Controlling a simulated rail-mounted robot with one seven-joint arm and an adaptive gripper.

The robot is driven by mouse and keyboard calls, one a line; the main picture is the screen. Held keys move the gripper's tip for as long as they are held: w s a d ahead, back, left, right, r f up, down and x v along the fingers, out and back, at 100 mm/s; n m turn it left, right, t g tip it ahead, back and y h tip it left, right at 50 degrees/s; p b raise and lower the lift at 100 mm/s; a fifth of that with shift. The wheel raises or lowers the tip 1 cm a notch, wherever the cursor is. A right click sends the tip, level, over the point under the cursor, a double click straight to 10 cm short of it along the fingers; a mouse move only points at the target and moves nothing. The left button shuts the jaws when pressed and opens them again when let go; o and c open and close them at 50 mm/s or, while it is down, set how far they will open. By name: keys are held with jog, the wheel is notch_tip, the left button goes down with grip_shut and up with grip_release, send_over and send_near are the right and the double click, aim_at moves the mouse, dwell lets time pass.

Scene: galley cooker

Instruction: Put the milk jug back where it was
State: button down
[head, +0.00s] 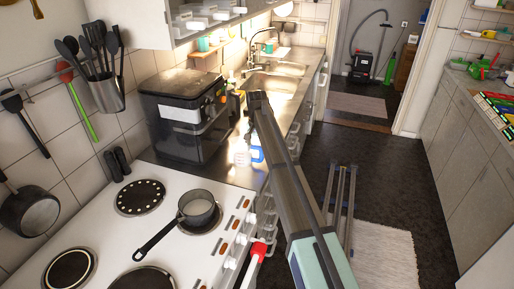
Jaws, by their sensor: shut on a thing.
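A small white container (242,154), which may be the milk jug, shows beside the black oven-like appliance, just left of my arm. A blue-and-white thing (257,155) shows right next to it, partly covered by my arm. I cannot tell whether the two are one object, or whether they rest on the counter or are held. My arm reaches from the bottom of the head view up to the counter. Its jaws are not visible; the arm itself hides that area.
The white cooker (105,230) carries a saucepan (197,209) with its handle pointing lower left. The black appliance (187,115) stands on the counter behind. A sink (270,84) lies farther back. The dark floor (395,165) is mostly open.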

jog(key=shift+f, duration=0.1)
jog(key=shift+c, duration=1.2)
grip_release()
notch_tip(320, 180, up, 12)
jog(key=b, duration=0.3)
